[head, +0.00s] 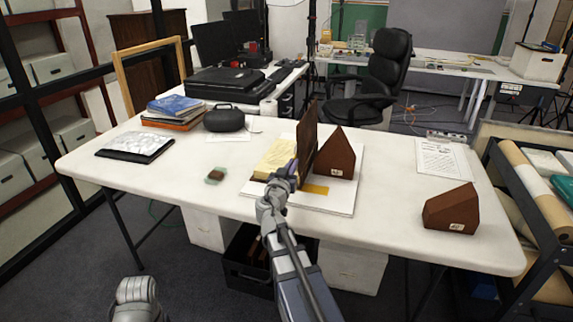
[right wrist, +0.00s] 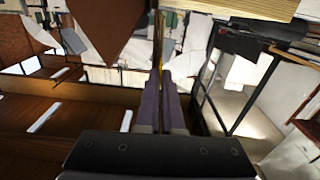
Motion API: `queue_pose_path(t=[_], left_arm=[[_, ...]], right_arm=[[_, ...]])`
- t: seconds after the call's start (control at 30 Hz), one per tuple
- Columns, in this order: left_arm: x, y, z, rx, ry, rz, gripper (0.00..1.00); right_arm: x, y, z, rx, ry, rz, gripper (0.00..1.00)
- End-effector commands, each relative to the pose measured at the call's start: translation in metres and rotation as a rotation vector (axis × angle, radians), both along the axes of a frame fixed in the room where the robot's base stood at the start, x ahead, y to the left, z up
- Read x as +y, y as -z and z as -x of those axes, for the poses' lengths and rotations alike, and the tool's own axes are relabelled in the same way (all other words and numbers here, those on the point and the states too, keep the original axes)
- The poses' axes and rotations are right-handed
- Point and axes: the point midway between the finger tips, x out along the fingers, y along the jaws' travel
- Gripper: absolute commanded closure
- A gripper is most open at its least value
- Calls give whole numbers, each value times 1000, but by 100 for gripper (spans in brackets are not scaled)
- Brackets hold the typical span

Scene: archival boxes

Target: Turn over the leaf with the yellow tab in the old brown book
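The old brown book lies open on a white board (head: 341,207) near the table's middle. Its pale yellow page block (head: 274,156) lies on the left, and a dark brown panel, seemingly its cover (head: 307,138), stands upright beside a brown wedge (head: 336,155). My right gripper (head: 284,174) is at the front edge of the pages, by the panel's foot. In the right wrist view its two fingers (right wrist: 162,98) are close together; whether a thin leaf lies between them is unclear. A small yellow patch shows at the fingertips; I cannot tell whether it is the tab.
A second brown wedge (head: 451,209) stands at the table's right. A printed sheet (head: 441,158) lies behind it. Stacked books (head: 172,113), a dark rounded case (head: 224,118) and a wrapped packet (head: 135,147) are at the left. The table's front left is mostly clear.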

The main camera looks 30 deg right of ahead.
Motion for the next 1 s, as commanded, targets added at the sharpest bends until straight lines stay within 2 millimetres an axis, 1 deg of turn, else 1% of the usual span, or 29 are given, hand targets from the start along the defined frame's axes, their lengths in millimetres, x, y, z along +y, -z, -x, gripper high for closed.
queue_pose_path(t=[0.03,0.1,0.5,0.7,1.0], left_arm=[[0,-1,0,0,0,0,66],[0,-1,0,0,0,0,66],[0,2,0,0,0,0,66],[0,3,0,0,0,0,66],[0,4,0,0,0,0,66]], right_arm=[[-3,0,5,-34,3,-31,100],[-6,-1,9,-84,3,-74,100],[-20,2,25,-320,1,-276,100],[-24,4,30,-390,1,-337,100],[-26,4,32,-436,-2,-378,100]])
